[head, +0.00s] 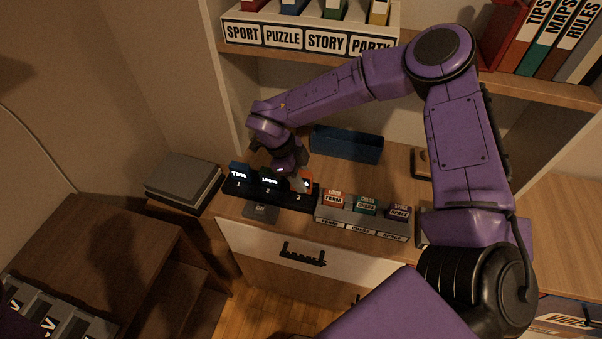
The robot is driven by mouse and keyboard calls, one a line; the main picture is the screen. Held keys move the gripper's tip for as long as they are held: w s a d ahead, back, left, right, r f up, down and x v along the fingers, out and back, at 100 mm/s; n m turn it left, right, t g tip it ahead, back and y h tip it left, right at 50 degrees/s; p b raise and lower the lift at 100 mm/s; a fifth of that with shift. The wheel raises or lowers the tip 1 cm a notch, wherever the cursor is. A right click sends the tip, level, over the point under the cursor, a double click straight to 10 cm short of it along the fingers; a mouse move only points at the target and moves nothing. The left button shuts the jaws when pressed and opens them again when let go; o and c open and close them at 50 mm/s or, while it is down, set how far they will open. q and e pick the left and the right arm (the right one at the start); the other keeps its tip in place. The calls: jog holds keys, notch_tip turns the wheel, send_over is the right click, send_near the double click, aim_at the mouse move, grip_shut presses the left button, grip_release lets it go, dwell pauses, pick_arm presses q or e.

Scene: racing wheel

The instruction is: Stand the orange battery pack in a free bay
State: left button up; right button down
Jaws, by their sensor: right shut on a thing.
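The orange battery pack (307,183) is at bay 3, the right-hand bay of the black charging dock (240,190). My right gripper (297,174) reaches down over the dock and is shut on the pack, hiding much of it. I cannot tell whether the pack is fully seated in the bay or just above it. A blue pack (238,167) stands at bay 1 behind a lit "70%" reading. Bay 2 shows a lit "100%" reading, with a dark pack (270,174) partly hidden by the gripper. My left gripper is out of view.
A grey rack (360,223) with several labelled cartridges stands right of the dock. A blue open bin (346,145) is behind. A small dark "ON" plate (261,211) lies in front. Grey stacked boxes (184,180) are at left; a shelf (400,78) hangs above.

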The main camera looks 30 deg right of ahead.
jog(key=shift+f+b, duration=0.3)
jog(key=shift+f, duration=0.35)
jog(key=c, duration=0.8)
grip_release()
jog(key=shift+o, duration=0.2)
jog(key=shift+r, duration=0.15)
jog(key=b+v, duration=0.1)
jog(key=v, duration=0.9)
jog(key=shift+r, duration=0.2)
jog(key=shift+a, duration=0.1)
